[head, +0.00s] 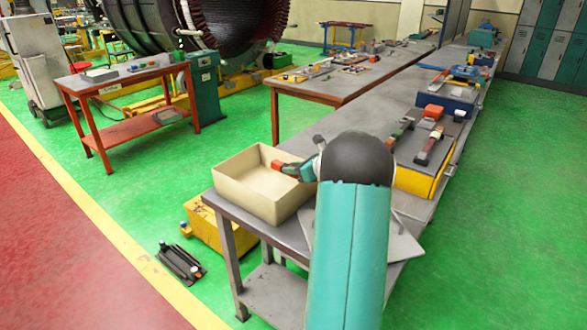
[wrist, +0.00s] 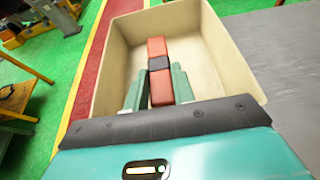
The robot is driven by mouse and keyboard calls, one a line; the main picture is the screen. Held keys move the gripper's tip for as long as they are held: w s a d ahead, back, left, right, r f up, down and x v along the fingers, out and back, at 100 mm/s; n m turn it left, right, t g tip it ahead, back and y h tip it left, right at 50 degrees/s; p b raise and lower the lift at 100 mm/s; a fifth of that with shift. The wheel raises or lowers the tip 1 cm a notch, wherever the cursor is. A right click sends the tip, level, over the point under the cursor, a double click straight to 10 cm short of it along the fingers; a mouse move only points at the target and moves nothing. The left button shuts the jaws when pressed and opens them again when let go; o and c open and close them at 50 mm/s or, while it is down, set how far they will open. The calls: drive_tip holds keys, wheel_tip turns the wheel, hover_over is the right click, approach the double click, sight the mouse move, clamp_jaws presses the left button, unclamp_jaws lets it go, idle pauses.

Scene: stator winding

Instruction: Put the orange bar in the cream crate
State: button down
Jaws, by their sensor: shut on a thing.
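The cream crate (head: 238,188) stands at the near left end of the long grey workbench in the head view. In the wrist view the crate (wrist: 213,55) lies below my gripper, its walls around the bar. The orange bar (wrist: 158,50) is orange-red with a dark band around its middle. My gripper (wrist: 154,84) is shut on the bar, with a teal finger on each side. In the head view my gripper (head: 304,170) and the bar's end (head: 277,165) are over the crate's right part. I cannot tell whether the bar touches the crate floor.
A yellow box (head: 415,184) with tools on it stands on the bench (head: 408,212) right of my arm. A flat grey plate (head: 400,245) lies near the bench's front. A second table (head: 350,85) with tools is behind. The green floor left of the bench is largely open.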

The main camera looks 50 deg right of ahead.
drive_tip(key=shift+f, duration=0.1)
drive_tip(key=shift+f, duration=0.45)
drive_tip(key=c, duration=1.2)
unclamp_jaws()
drive_tip(key=shift+o, duration=0.2)
